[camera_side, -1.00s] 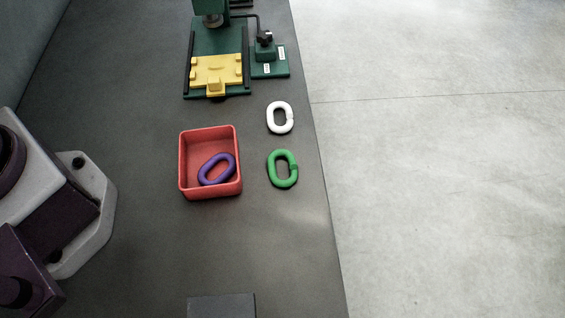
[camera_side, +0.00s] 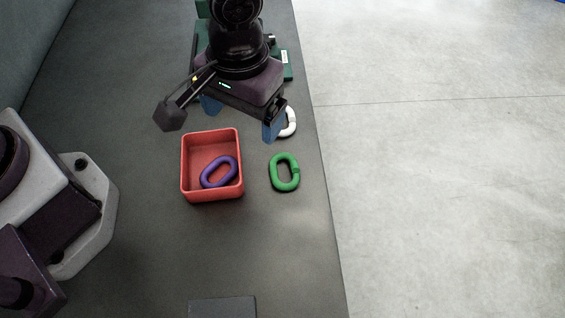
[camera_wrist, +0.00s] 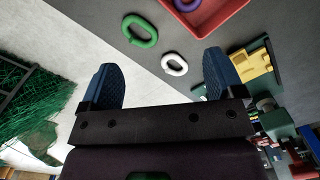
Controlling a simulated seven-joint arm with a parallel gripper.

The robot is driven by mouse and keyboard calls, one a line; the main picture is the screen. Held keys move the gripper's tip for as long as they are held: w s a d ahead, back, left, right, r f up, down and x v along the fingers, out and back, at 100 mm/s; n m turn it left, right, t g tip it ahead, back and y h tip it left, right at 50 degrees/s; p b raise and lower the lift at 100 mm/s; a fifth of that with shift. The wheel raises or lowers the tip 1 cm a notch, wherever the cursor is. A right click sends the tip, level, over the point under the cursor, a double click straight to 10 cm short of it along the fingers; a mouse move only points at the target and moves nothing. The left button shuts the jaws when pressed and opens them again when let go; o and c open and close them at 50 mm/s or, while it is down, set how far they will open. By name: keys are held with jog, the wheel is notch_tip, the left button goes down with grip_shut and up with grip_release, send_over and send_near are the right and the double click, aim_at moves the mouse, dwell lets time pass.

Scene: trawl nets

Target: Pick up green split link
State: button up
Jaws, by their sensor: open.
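The green split link (camera_side: 285,173) lies flat on the dark table, just right of the red tray. It also shows in the wrist view (camera_wrist: 139,30), beyond my gripper's fingers. My gripper (camera_side: 240,118) is open and empty, above the table behind the red tray and the green link. Its two blue fingers are spread wide in the wrist view (camera_wrist: 163,78). The right finger partly hides a white link (camera_side: 291,122) in the side view. The white link shows whole in the wrist view (camera_wrist: 175,64), between the fingertips and near the green link.
The red tray (camera_side: 184,178) holds a purple link (camera_side: 219,172). A green fixture with a yellow block (camera_wrist: 252,68) stands at the back, mostly hidden by my arm in the side view. The table's right edge runs close beside the links. The table's front is mostly clear.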

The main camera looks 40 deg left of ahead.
aim_at(286, 179)
jog(key=w+d+f+n, duration=0.3)
jog(key=d+f+n, duration=0.15)
jog(key=n, duration=0.25)
jog(key=shift+t, duration=0.4)
jog(key=f, duration=1.1)
jog(key=shift+w+f, duration=0.2)
jog(key=shift+w, duration=0.1)
jog(key=shift+d, duration=0.1)
jog(key=c, duration=1.2)
jog(key=shift+r+h, duration=0.1)
jog(key=shift+h, duration=0.2)
